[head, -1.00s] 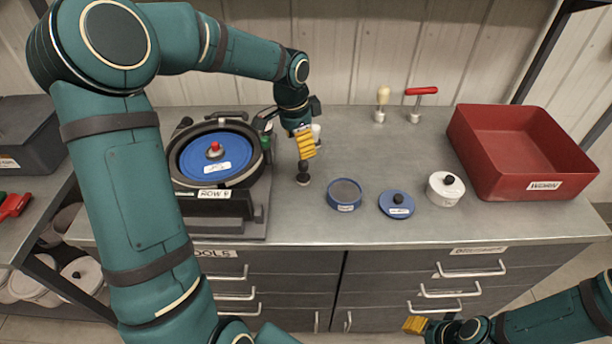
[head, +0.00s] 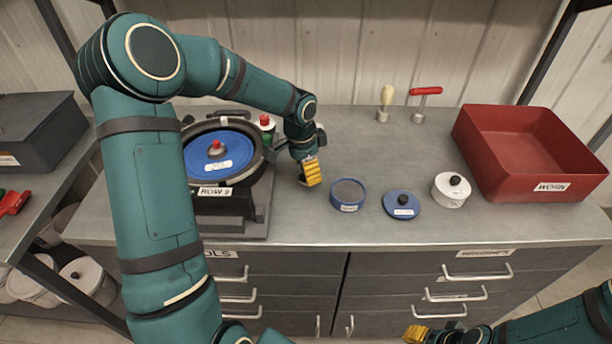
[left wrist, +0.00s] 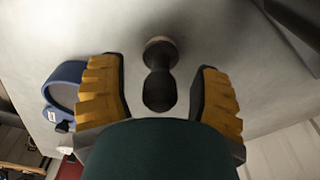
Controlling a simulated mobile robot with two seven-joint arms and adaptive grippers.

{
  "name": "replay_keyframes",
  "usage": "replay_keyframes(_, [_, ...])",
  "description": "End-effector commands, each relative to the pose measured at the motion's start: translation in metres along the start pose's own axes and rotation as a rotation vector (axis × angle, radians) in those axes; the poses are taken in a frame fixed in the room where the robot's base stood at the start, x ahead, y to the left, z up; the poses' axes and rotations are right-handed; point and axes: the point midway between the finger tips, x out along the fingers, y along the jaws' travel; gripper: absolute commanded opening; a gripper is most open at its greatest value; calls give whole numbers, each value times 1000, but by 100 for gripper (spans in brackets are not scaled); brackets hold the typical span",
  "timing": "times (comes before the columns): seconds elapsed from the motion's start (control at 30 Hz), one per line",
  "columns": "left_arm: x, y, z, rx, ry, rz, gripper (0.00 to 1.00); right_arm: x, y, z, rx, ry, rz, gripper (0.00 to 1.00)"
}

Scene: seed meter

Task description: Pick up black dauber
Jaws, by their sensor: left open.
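The black dauber (left wrist: 159,75) shows in the left wrist view, a dark waisted shape with a pale rim at one end, between the two fingers on the grey bench top. My left gripper (left wrist: 161,95) is open around it, with gaps visible on both sides. In the head view my left gripper (head: 312,172) is low over the bench and hides most of the dauber. My right gripper (head: 416,335) is at the bottom edge, in front of the drawers; its fingers are too small to read.
A seed meter with a blue disc (head: 217,152) stands left of the left gripper. A blue round tin (head: 347,194), a blue lid (head: 402,204) and a white pot (head: 451,190) are to the right. A red bin (head: 528,150) is farther right. Two handled tools (head: 422,105) stand behind.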

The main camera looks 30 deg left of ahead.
Motion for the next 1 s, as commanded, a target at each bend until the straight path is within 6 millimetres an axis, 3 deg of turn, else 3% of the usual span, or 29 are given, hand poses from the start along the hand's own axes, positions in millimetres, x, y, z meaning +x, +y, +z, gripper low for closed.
replay_keyframes(0.07, [-1,0,0,0,0,0,66,0,0,0,0,0,0,45])
replay_keyframes(0.2, [-1,0,0,0,0,0,16,0,0,0,0,0,0,45])
replay_keyframes(0.27, [-1,0,0,0,0,0,0,0,0,0,0,0,0,45])
replay_keyframes(0.67, [-4,0,-1,0,1,-1,0,-1,0,0,0,1,0,45])
replay_keyframes(1.0, [-62,0,-8,0,3,-3,0,-13,-5,-5,3,11,1,45])
